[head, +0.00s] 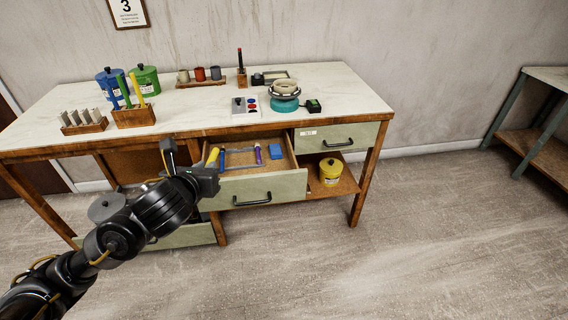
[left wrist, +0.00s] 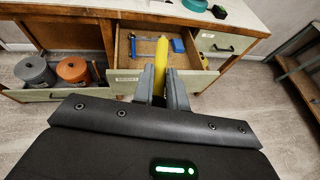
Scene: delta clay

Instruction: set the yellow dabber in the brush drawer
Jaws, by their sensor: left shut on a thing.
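The open drawer holds a blue stick-like item (head: 222,160), a purple one (head: 258,154) and a blue block (head: 275,151). The drawer's label is too small to read. My right gripper is not in view.
A closed drawer (head: 345,138) sits right of the open one, with a yellow jar (head: 330,172) on the shelf below. A wooden holder (head: 134,117) with several coloured sticks stands on the table. Grey (left wrist: 34,70) and orange (left wrist: 73,70) canisters sit low at left.

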